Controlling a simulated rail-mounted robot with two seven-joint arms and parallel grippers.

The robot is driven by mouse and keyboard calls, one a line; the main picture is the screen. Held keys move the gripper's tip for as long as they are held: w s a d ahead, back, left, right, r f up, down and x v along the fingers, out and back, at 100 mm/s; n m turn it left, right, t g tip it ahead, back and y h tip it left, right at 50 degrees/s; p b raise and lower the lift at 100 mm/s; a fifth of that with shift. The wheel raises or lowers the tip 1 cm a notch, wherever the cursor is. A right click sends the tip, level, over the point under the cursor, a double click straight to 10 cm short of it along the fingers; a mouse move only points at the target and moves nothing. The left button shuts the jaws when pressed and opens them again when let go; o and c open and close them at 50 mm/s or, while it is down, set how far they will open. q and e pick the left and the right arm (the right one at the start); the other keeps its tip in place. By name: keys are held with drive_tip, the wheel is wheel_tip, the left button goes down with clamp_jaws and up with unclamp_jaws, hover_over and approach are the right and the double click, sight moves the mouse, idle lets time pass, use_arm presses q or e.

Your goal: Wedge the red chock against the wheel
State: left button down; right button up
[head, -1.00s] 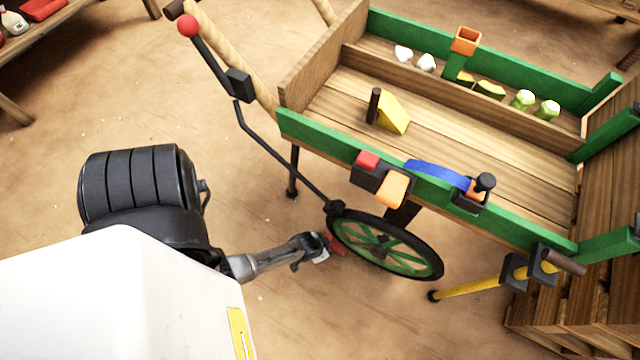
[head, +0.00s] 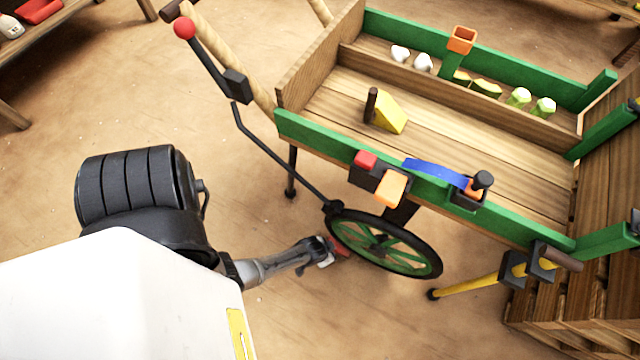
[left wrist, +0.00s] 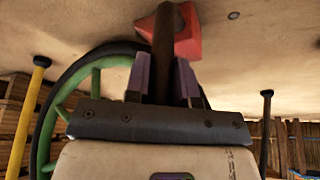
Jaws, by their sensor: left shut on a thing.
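The red chock (head: 341,247) is low by the floor at the left side of the cart's wheel (head: 428,262), which has a black tyre and green spokes. My left gripper (head: 326,249) is shut on the chock's dark handle. In the left wrist view the handle stands between the fingers of my left gripper (left wrist: 160,82), with the red chock (left wrist: 188,36) beyond them. The wheel (left wrist: 47,132) is at the left there. I cannot tell whether the chock touches the tyre or the floor. My right gripper is in neither view.
The wooden cart with green rails (head: 330,138) stands above the wheel and holds a yellow wedge with a dark handle (head: 389,116). A red-knobbed lever (head: 207,58) rises at the left. A yellow leg (head: 468,287) is right of the wheel. Floor left of the wheel is open.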

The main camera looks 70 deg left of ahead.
use_arm(q)
drive_tip(key=shift+w+d, duration=0.25)
drive_tip(key=shift+d, duration=0.1)
drive_tip(key=shift+a, duration=0.1)
drive_tip(key=c, duration=1.3)
unclamp_jaws()
drive_tip(key=shift+w, duration=0.1)
drive_tip(key=o, duration=0.3)
drive_tip(key=shift+w+d+r, duration=0.1)
drive_tip(key=shift+w+d, duration=0.2)
drive_tip(key=shift+w, duration=0.1)
drive_tip(key=shift+o, duration=0.6)
drive_tip(key=shift+s, duration=0.1)
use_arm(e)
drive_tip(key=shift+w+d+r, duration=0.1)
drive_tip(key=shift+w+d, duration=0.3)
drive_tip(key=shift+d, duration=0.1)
use_arm(q)
drive_tip(key=shift+a, duration=0.15)
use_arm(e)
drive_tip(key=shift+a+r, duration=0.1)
